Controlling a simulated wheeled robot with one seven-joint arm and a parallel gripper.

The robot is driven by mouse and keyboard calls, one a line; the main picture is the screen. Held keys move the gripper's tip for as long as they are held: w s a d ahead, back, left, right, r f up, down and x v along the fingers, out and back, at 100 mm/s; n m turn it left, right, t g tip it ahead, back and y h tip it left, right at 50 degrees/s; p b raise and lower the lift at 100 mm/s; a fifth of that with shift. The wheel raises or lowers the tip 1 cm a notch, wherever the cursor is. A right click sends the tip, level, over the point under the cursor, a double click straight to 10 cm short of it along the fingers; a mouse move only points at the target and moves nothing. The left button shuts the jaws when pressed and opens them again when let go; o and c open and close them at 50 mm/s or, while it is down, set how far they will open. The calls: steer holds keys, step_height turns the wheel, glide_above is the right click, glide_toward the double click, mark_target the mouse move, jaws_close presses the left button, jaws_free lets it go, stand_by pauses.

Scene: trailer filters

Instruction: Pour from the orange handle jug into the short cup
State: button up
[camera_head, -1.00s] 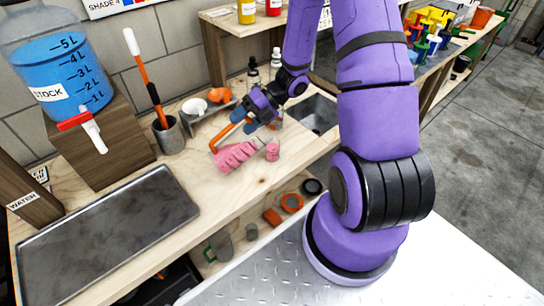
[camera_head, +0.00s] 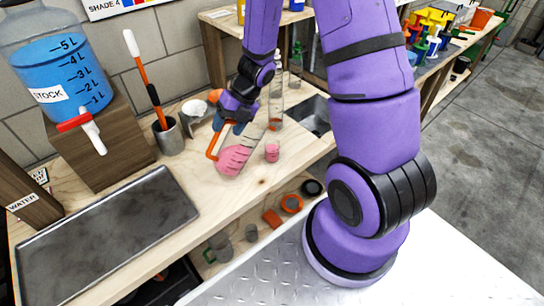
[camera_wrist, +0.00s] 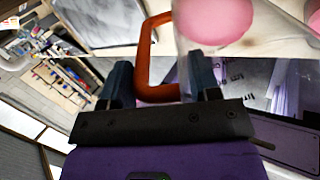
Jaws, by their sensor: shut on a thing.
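My gripper (camera_head: 232,124) is shut on the orange handle of the jug (camera_head: 234,158). The jug is clear with pink liquid in its lower end, and it is tilted in the head view, though less than lying flat. In the wrist view the orange handle (camera_wrist: 146,62) passes between my two blue-grey fingers, and the pink liquid (camera_wrist: 214,20) shows beyond. The short cup (camera_head: 272,152) stands on the wooden bench just right of the jug and holds pink liquid. Whether the jug's base touches the bench cannot be told.
A blue stock tank (camera_head: 62,75) with a red tap stands at the left, beside a grey metal tray (camera_head: 105,238). A grey pot with a brush (camera_head: 169,137) is behind. A clear bottle (camera_head: 276,100) and a sink (camera_head: 312,113) lie right of my gripper. The front bench is mostly clear.

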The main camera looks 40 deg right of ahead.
steer(key=shift+w+a+h, duration=0.15)
steer(key=shift+a+h, duration=0.25)
steer(key=shift+a, duration=0.15)
steer(key=shift+w+a+f+g+h+b, duration=0.15)
steer(key=shift+a+f+h+b, duration=0.1)
steer(key=shift+a+h+b, duration=0.4)
steer(key=shift+w+a+f+g+h+b, duration=0.15)
steer(key=shift+a+f+h+b, duration=0.1)
steer(key=shift+a+h+b, duration=0.4)
steer(key=shift+w+a+f+g+h+b, duration=0.15)
steer(key=shift+a+f+g+h+b, duration=0.05)
steer(key=shift+a+f+h+b, duration=0.45)
steer(key=shift+w+a+f+g+h+b, duration=0.1)
steer(key=shift+a+f+g+h+b, duration=0.1)
steer(key=shift+a+f+h+b, duration=0.4)
steer(key=shift+r+b, duration=0.15)
steer(key=shift+b, duration=0.25)
